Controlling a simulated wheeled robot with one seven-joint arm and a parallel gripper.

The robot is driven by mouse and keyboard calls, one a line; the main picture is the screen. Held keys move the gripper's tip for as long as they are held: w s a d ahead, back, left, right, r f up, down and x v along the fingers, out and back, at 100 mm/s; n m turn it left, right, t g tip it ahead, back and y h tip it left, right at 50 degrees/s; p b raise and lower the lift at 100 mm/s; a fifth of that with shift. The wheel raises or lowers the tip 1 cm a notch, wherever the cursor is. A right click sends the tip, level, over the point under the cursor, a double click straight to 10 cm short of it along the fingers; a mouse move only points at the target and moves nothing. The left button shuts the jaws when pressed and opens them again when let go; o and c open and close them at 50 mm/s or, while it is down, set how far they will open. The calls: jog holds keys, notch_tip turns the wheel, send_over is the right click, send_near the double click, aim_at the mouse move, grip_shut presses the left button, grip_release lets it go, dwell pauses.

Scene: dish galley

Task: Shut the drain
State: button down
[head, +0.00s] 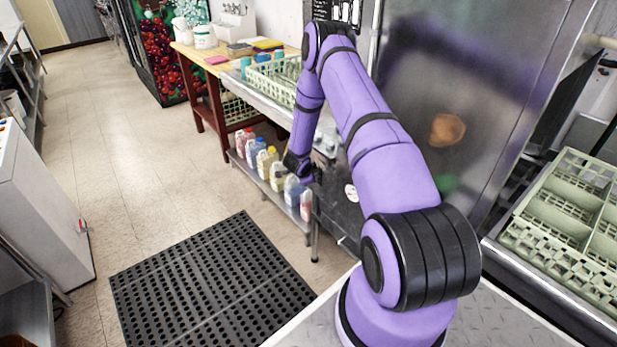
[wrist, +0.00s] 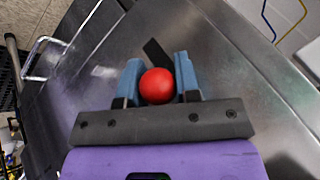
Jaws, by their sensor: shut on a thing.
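In the wrist view a round red knob (wrist: 157,87) sits between the two blue fingers of my gripper (wrist: 158,72). The fingers are shut on it, one on each side. A short dark bar (wrist: 155,52) shows just beyond the knob, in front of a bare metal surface. I cannot tell from this how far the drain is open. In the head view my purple arm reaches down beside the steel dish machine (head: 470,90). The knob and my fingertips are hidden there.
Several jugs (head: 268,163) stand on a low shelf left of my arm. A green rack (head: 290,80) rests on the counter above. A black floor mat (head: 210,285) lies in front. Another rack (head: 580,215) is at right. The tiled floor at left is clear.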

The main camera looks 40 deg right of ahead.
jog(key=c, duration=0.9)
grip_release()
jog(key=shift+w+r, duration=0.1)
jog(key=shift+c, duration=0.2)
jog(key=shift+r, duration=0.1)
jog(key=v, duration=1)
jog(key=shift+a+r, duration=0.15)
jog(key=shift+r, duration=0.1)
